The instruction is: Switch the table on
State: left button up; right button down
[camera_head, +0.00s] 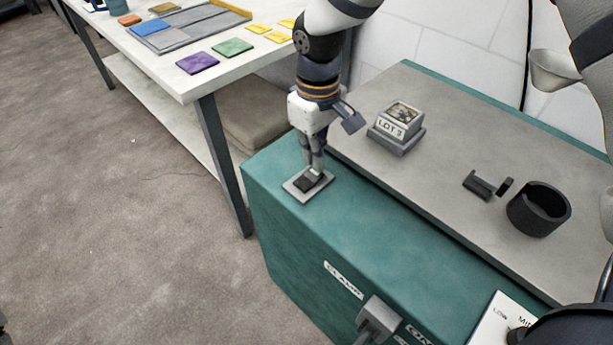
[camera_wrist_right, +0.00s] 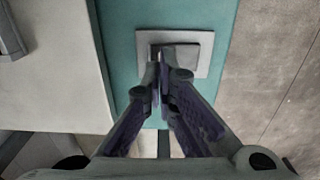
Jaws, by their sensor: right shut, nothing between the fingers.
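The table is a teal cabinet (camera_head: 283,218) with a grey top (camera_head: 432,160). A dark rocker switch (camera_head: 306,183) sits on a light square plate (camera_head: 292,189) at the near left corner of the cabinet's teal top edge. My right gripper (camera_head: 315,168) points down with its closed fingertips right at the switch; whether they touch it, I cannot tell. In the right wrist view the shut, empty fingers (camera_wrist_right: 162,75) reach over the plate (camera_wrist_right: 200,58) and partly hide the switch. My left gripper is not in view.
A block labelled "LOT 3" (camera_head: 396,128), a small dark bracket (camera_head: 482,184) and a black cup (camera_head: 539,209) stand on the grey top. A grey fitting (camera_head: 378,318) sticks out by a label reading "CLAMP" (camera_head: 343,280). A white table (camera_head: 180,85) with coloured tiles stands behind left.

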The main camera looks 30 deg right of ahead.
aim_at(315, 172)
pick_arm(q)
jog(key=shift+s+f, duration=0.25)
pick_arm(e)
jog(key=shift+f, duration=1.25)
jog(key=shift+r+p, duration=1.05)
jog(key=shift+r, duration=2.55)
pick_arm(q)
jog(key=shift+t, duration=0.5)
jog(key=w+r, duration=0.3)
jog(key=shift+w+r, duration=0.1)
pick_arm(e)
jog(key=shift+f, duration=0.1)
